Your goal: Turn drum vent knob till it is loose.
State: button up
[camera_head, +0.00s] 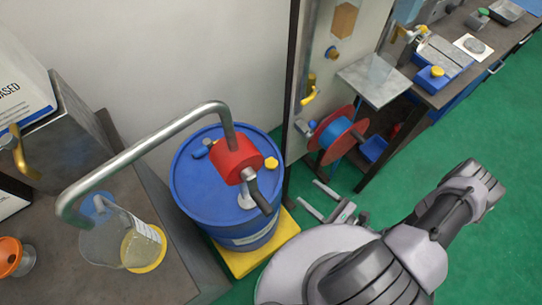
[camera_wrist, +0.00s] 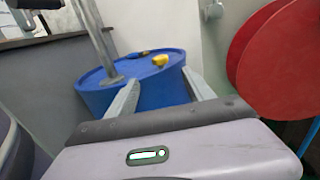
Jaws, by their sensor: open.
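A blue drum (camera_head: 188,185) stands on a yellow base, with a red pump body on its lid. A small yellow knob (camera_head: 271,163) sits near the right edge of the lid, and a small dark blue fitting (camera_head: 203,148) lies near its back left. In the wrist view the yellow knob (camera_wrist: 160,61) shows beyond my fingertips, on the lid of the drum (camera_wrist: 88,92). My gripper (camera_head: 306,194) is open and empty, to the right of the drum and apart from the knob. Its two fingers (camera_wrist: 160,80) point toward the drum.
The red pump (camera_head: 236,158) carries a long bent metal pipe (camera_head: 140,142) reaching left to a clear beaker (camera_head: 125,240). A red hose reel (camera_head: 338,138) stands right of the drum, beside a wall panel. Green floor (camera_head: 440,150) is free at the right.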

aim_at(271, 163)
jog(key=x, duration=1.7)
jog(key=shift+w+a+f, duration=0.15)
jog(key=shift+a+f, duration=0.05)
jog(key=shift+f, duration=0.05)
grip_shut()
jog(key=shift+f+n+g+y+b, duration=0.15)
jog(key=shift+n+g+y+b, duration=0.75)
jog(key=shift+g+b, duration=0.2)
jog(key=n+g+y+b, duration=0.2)
jog(key=n+g+b, duration=0.1)
jog(key=g, duration=0.1)
jog(key=shift+n+g+y+b, duration=0.5)
jog(key=shift+n+g+b, duration=0.7)
jog(key=shift+g, duration=1.1)
